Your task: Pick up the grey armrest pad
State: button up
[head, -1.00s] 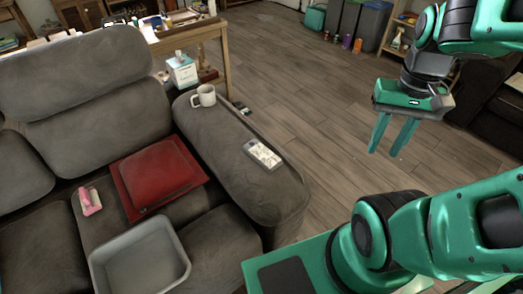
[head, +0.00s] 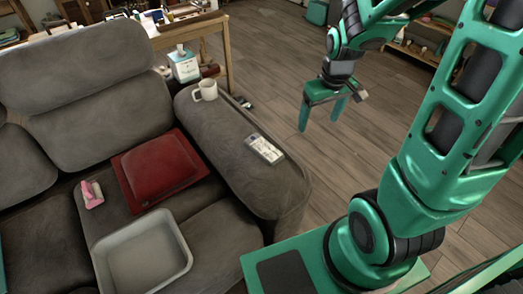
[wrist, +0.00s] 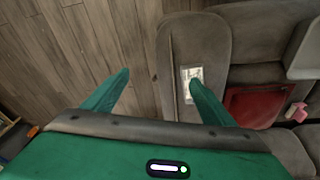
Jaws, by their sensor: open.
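A small flat grey pad with a pale patterned face (head: 264,149) lies on top of the sofa's right armrest (head: 240,165). It fits the task's armrest pad best. My gripper (head: 319,123) is open and empty, fingers pointing down, in the air to the right of the armrest and apart from the pad. In the wrist view the pad (wrist: 190,73) shows on the armrest beside the tip of the right finger, which overlaps its lower part. The gap between the fingers (wrist: 160,77) shows mostly floor and the armrest's edge.
A red cushion (head: 160,170), a pink object (head: 92,194) and a grey tray (head: 143,255) are on the seats.

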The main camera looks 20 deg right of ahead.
aim_at(264, 147)
jog(key=w+a+f+n+t+y, duration=0.15)
jog(key=w+a+f+n, duration=0.25)
jog(key=w+a+f, duration=0.6)
jog(key=shift+s+a+x, duration=0.2)
jog(key=shift+a+x, duration=0.05)
jog(key=shift+x, duration=1.6)
jog(key=shift+s+a+x, duration=0.15)
jog(key=shift+a+x, duration=0.1)
jog(key=shift+x, duration=1.55)
jog(key=shift+s+a+x, duration=0.2)
jog(key=shift+a+x, duration=0.05)
jog(key=shift+x, duration=1.6)
jog(key=shift+f, duration=0.1)
jog(key=shift+c, duration=0.7)
jog(key=c, duration=1)
